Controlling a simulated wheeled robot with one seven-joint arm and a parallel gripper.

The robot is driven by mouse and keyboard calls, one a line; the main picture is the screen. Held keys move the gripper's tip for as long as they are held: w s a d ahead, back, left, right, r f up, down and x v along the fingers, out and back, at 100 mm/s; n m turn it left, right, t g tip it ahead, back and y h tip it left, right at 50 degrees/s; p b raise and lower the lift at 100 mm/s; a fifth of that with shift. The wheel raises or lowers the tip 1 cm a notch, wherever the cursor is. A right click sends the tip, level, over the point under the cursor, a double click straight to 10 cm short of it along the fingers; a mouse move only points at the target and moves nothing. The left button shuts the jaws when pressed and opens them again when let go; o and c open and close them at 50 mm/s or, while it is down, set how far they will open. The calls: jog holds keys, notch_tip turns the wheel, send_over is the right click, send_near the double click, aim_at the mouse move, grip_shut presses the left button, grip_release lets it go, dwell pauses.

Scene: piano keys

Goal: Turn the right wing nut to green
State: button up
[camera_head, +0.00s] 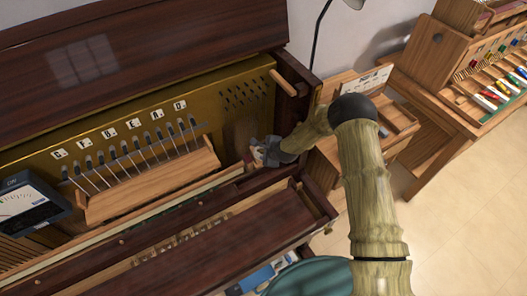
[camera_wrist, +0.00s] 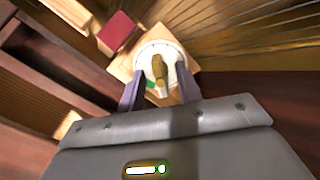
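The right wing nut (camera_wrist: 158,67) is a brass-coloured piece on a round white dial (camera_wrist: 146,53) in the wrist view. A small green mark (camera_wrist: 151,85) shows on the dial's near-left side. My gripper (camera_wrist: 158,82) is open, with one purple finger on each side of the wing nut. Gaps show between the fingers and the nut. In the head view, my gripper (camera_head: 259,153) is at the right end of the piano's inner ledge, and the nut is too small and covered to make out.
A red block (camera_wrist: 117,32) sits beside the dial on the wooden mount. The piano's dark wooden case (camera_head: 305,195) lies close below and right of my gripper. A row of tuning pins (camera_head: 135,150) and a meter (camera_head: 28,203) are to the left.

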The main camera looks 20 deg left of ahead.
jog(key=shift+s+d+r, duration=0.1)
jog(key=shift+d+r, duration=0.05)
jog(key=shift+r, duration=0.05)
dwell(0.4)
jog(key=c, duration=0.7)
jog(key=shift+f+m+b, duration=0.1)
jog(key=shift+m+b, duration=0.2)
jog(key=shift+m, duration=0.6)
jog(key=shift+c, duration=0.2)
jog(key=shift+m, duration=0.6)
jog(key=shift+m+b, duration=0.35)
jog(key=shift+m, duration=1.15)
